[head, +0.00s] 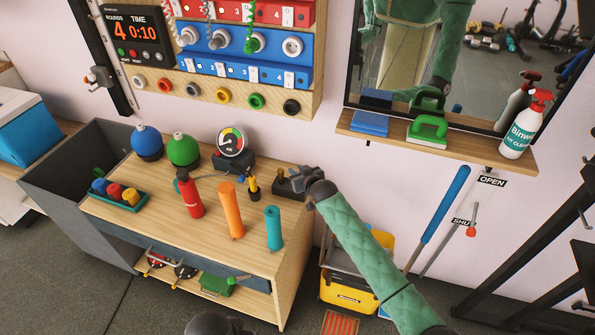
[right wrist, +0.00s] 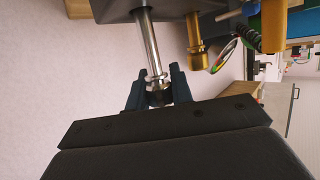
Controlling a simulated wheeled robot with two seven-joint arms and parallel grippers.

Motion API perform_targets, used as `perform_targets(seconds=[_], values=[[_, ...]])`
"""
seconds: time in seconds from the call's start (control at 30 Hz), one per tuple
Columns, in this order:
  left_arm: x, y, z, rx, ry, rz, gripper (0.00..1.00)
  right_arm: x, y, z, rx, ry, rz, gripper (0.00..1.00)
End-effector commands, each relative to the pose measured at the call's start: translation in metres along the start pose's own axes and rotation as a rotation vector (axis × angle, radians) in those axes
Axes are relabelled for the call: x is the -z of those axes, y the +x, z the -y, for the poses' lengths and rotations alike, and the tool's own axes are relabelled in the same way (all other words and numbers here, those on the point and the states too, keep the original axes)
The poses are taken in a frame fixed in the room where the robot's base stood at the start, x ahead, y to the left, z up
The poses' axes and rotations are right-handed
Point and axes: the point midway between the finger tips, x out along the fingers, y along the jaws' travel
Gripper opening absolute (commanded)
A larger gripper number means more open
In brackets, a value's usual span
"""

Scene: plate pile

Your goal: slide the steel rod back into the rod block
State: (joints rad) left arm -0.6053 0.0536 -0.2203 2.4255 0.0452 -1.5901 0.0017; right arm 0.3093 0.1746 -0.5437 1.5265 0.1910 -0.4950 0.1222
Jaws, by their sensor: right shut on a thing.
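The steel rod (right wrist: 149,42) is a bright, slim metal bar with a collar at its lower end in the right wrist view. My right gripper (right wrist: 157,88) is shut on that collared end. The rod's other end meets the grey rod block (right wrist: 108,9) at the top of the view; how deep it sits there I cannot tell. In the head view the dark block (head: 285,189) stands at the right back of the wooden bench, and my right gripper (head: 309,181) is right beside it. The rod is mostly hidden there. My left gripper's fingers do not show.
A brass rod (right wrist: 194,42) is beside the steel one.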

Motion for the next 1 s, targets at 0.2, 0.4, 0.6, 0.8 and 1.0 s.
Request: perform_targets(seconds=[0.2,0.4,0.6,0.8,1.0], values=[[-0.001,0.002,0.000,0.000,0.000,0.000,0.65,-0.004,0.002,0.000,0.000,0.000,0.000,0.00],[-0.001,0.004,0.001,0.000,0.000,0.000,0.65,-0.009,0.003,0.000,0.000,0.000,0.001,0.00],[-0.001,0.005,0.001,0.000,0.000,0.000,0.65,-0.014,0.005,0.000,0.000,0.000,0.003,0.00],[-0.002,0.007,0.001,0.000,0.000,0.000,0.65,-0.020,0.006,-0.001,-0.001,0.000,0.006,0.00],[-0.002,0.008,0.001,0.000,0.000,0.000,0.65,-0.025,0.006,-0.001,-0.001,0.001,0.009,0.00]])
